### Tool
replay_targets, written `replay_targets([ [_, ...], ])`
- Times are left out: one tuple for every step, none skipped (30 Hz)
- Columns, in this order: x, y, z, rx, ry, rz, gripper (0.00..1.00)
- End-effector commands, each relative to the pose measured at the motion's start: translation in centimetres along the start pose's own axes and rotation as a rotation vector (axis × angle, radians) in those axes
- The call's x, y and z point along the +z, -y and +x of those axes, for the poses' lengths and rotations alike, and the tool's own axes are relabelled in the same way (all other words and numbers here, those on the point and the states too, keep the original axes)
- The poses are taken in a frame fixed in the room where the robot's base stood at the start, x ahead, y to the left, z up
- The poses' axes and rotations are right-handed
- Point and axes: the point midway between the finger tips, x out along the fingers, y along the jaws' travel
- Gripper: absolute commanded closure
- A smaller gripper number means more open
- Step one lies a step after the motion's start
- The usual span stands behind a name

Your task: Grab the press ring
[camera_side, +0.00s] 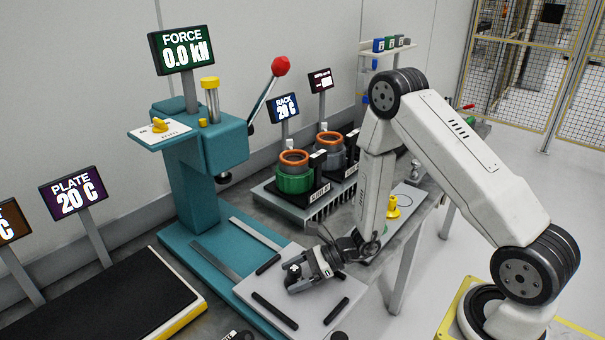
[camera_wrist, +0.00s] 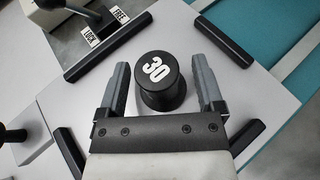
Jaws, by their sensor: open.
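In the wrist view a black round part (camera_wrist: 161,82) with a wider flanged base and a white "30" on its top stands upright on a light grey plate (camera_wrist: 262,88). No label names it as the press ring, and no other part is clearly one. My gripper (camera_wrist: 160,65) is open, with one grey finger on each side of the black part and a visible gap to each.
Black bars (camera_wrist: 225,38) lie around the part on the plate. A LOCK/FREE lever (camera_wrist: 105,28) is at upper left in the wrist view. The rack (camera_side: 310,190) holds stators with orange windings behind. A yellow-topped knob (camera_side: 392,207) stands right; a dark heating plate (camera_side: 105,300) lies left.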

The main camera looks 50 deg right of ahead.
Motion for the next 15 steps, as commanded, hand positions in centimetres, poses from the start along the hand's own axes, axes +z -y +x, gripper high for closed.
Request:
replay_targets([
  [0.00,-0.01,0.13,0.000,0.000,0.000,0.14],
  [0.00,-0.01,0.15,0.000,0.000,0.000,0.14],
  [0.00,0.00,0.15,0.000,0.000,0.000,0.14],
  [0.00,0.00,0.14,0.000,0.000,0.000,0.14],
  [0.00,0.00,0.13,0.000,0.000,0.000,0.14],
  [0.00,0.00,0.13,0.000,0.000,0.000,0.14],
  [0.00,0.00,0.12,0.000,0.000,0.000,0.14],
  [0.00,0.00,0.12,0.000,0.000,0.000,0.14],
  [0.00,0.00,0.11,0.000,0.000,0.000,0.14],
  [0.00,0.00,0.11,0.000,0.000,0.000,0.14],
  [0.00,0.00,0.11,0.000,0.000,0.000,0.14],
  [0.00,0.00,0.11,0.000,0.000,0.000,0.14],
  [0.00,0.00,0.10,0.000,0.000,0.000,0.14],
  [0.00,0.00,0.10,0.000,0.000,0.000,0.14],
  [0.00,0.00,0.10,0.000,0.000,0.000,0.14],
])
